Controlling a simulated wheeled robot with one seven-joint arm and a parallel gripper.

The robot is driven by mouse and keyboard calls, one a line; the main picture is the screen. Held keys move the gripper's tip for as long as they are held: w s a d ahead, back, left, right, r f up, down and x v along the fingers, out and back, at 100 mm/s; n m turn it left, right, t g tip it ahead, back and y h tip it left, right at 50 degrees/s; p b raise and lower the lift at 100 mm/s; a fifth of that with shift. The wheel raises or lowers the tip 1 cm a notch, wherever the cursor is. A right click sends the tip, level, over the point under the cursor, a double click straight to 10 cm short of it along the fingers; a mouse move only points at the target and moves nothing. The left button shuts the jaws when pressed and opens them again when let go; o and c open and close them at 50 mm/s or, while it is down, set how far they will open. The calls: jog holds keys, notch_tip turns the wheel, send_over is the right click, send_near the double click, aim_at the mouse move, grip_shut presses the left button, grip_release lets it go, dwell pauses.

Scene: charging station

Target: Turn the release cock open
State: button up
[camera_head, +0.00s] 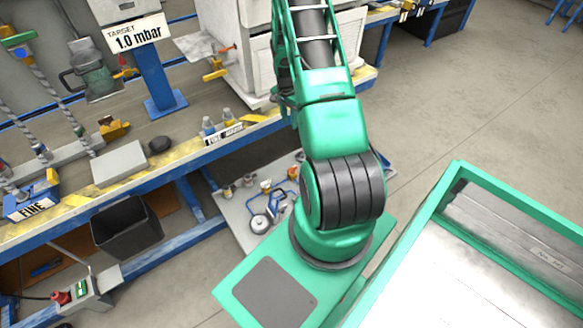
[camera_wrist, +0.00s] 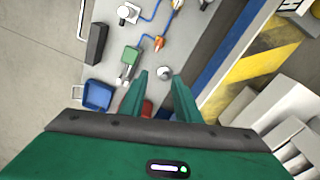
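My gripper (camera_wrist: 160,82) shows in the wrist view as two green fingers with a gap between them, open and empty. In the head view my arm hides it. Beyond the fingers, the wrist view shows a grey panel (camera_wrist: 190,28) with fittings and blue tubing. A small orange fitting (camera_wrist: 159,43) and a pale round knob (camera_wrist: 163,73) are on it. Part of something red (camera_wrist: 148,108) shows between the fingers. An orange-handled tap (camera_head: 217,71) stands out from a white cabinet in the head view. I cannot tell which fitting is the release cock, nor whether it is open.
The workbench (camera_head: 190,163) has a blue and yellow-striped edge. A "TARGET 1.0 mbar" sign (camera_head: 137,35) stands on it. Below the bench, a low grey board (camera_head: 238,212) carries gauges and blue tubing. A dark bin (camera_head: 127,230) is under the bench. Open floor (camera_head: 460,115) lies to the right.

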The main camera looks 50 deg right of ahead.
aim_at(293, 167)
jog(key=f+m, duration=0.1)
jog(key=f, duration=0.8)
jog(key=s+f+m, duration=0.1)
jog(key=f, duration=0.9)
jog(key=s+f+m, duration=0.1)
jog(key=f, duration=0.9)
jog(key=shift+d+f+y, duration=0.25)
jog(key=shift+d+y, duration=0.05)
jog(key=shift+d, duration=0.05)
grip_shut()
jog(key=shift+a, duration=0.2)
jog(key=shift+d, duration=0.1)
